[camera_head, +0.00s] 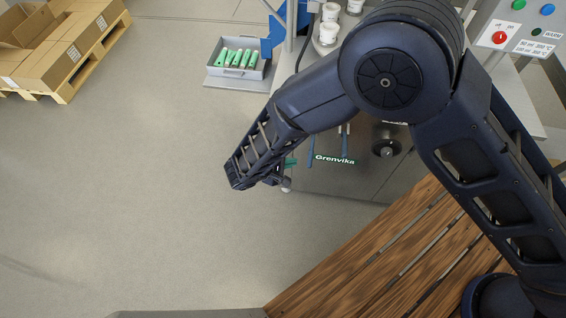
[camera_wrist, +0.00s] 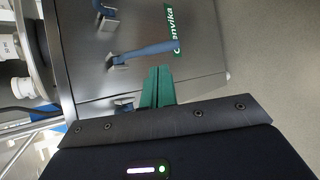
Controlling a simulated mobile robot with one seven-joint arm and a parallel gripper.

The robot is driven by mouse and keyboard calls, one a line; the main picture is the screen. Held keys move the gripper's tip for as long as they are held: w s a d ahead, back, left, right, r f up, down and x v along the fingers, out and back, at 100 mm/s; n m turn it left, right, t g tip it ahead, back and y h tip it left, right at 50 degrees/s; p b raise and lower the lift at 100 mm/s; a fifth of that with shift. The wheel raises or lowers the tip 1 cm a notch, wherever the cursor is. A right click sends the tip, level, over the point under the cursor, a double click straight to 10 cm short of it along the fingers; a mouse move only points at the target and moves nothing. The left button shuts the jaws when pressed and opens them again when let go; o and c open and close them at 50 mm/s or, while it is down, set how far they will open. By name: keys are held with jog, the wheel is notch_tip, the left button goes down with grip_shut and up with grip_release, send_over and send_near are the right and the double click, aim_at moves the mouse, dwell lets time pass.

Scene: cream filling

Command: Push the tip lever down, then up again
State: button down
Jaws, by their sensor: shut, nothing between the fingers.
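The grey steel machine (camera_head: 345,182) marked "Grenvika" (camera_head: 335,159) stands right of my gripper (camera_head: 290,163) in the head view. In the wrist view the green fingers (camera_wrist: 157,88) are together and empty. A blue lever (camera_wrist: 150,51) on a metal bracket sticks out from the machine face close beyond the fingertips; I cannot tell whether they touch. Another blue lever (camera_wrist: 106,12) is at the upper left, and a bracket (camera_wrist: 124,104) shows left of the fingers. In the head view, blue levers (camera_head: 310,151) show partly under my arm. I cannot tell which is the tip lever.
A dark round knob (camera_head: 386,148) sits on the machine face. A grey tray (camera_head: 236,71) with several green-and-white tubes, white jars (camera_head: 328,33) and a control panel (camera_head: 519,33) stand behind. A slatted wooden platform (camera_head: 385,260) lies in front. Floor at left is clear up to boxes on a pallet (camera_head: 62,82).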

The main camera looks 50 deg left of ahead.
aim_at(309, 157)
jog(key=x, duration=0.7)
jog(key=shift+w+f, duration=0.25)
jog(key=shift+w+a+f+m+t+y, duration=0.1)
jog(key=shift+f+m+t+y, duration=0.2)
jog(key=shift+f+t, duration=0.15)
jog(key=shift+w+a+f+m+t+y, duration=0.1)
jog(key=shift+f+m+t+y, duration=0.1)
jog(key=shift+f+t+y, duration=0.2)
jog(key=shift+r, duration=0.15)
jog(key=shift+r, duration=0.7)
jog(key=a+r+v, duration=0.1)
jog(key=v, duration=1.2)
jog(key=shift+s+d+r, duration=0.15)
jog(key=shift+s, duration=0.1)
